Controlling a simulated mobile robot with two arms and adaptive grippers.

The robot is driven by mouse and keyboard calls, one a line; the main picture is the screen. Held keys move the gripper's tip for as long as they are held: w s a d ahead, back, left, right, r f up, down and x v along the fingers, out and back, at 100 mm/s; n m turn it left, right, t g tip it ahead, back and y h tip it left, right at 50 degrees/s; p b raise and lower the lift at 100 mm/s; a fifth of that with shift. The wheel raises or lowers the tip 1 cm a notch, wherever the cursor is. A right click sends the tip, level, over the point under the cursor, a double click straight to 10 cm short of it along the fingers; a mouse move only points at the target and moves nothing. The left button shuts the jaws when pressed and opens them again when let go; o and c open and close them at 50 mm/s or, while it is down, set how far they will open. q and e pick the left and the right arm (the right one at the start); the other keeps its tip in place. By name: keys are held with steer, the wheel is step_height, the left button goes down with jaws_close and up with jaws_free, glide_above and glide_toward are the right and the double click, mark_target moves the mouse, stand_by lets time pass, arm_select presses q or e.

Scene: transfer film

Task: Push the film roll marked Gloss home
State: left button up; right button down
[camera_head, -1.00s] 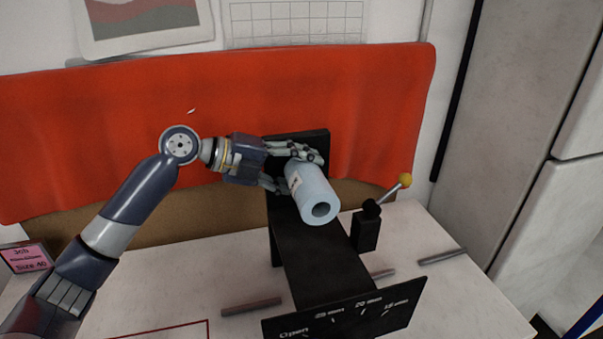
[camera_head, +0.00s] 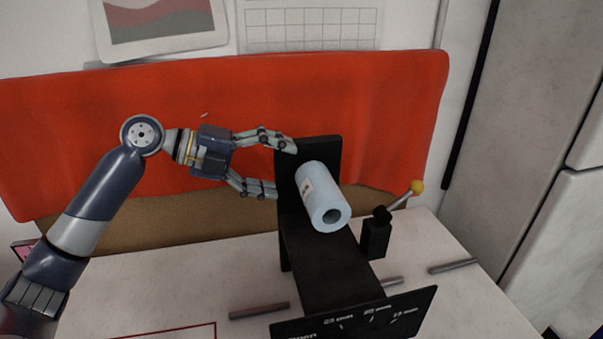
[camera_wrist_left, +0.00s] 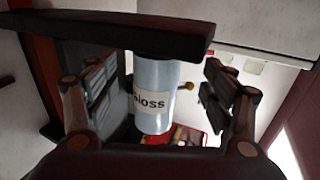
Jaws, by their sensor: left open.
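The film roll marked Gloss (camera_head: 318,186) is a light blue cylinder with a hollow core. It sits at the upper end of the black stand (camera_head: 322,260), with its near end facing the camera. I cannot tell whether it touches the black back plate (camera_head: 308,150). Its white label reads "loss" in the left wrist view (camera_wrist_left: 153,103). My left gripper (camera_head: 287,170) is open and empty, to the left of the roll and apart from it. In the wrist view the roll shows between the open fingers. My right gripper is not in view.
A lever with a yellow knob (camera_head: 417,187) stands on a black block (camera_head: 376,238) right of the stand. A black scale plate (camera_head: 360,318) marked in mm is at the front. Grey rods (camera_head: 259,310) lie on the white table. A red cloth (camera_head: 90,130) hangs behind.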

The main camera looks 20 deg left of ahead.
arm_select(q)
steer(key=v, duration=0.4)
